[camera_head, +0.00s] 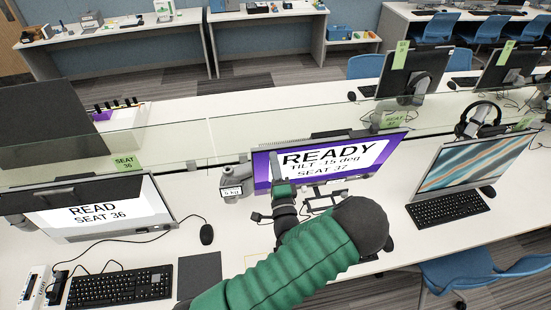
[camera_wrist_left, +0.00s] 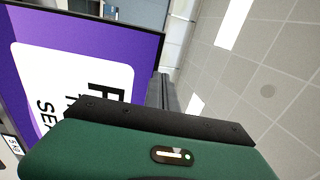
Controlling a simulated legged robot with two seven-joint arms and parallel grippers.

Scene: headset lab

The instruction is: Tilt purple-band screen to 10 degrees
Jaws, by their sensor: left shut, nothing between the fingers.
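The purple-band screen (camera_head: 335,160) stands on the desk at seat 37. My green and black arm hides part of the desk below the screen. My right gripper is not in view.
The seat 36 monitor (camera_head: 100,212) is at left, with a keyboard (camera_head: 121,286) and mouse (camera_head: 206,234). Another monitor (camera_head: 474,164) is at right. A glass divider (camera_head: 225,135) runs behind.

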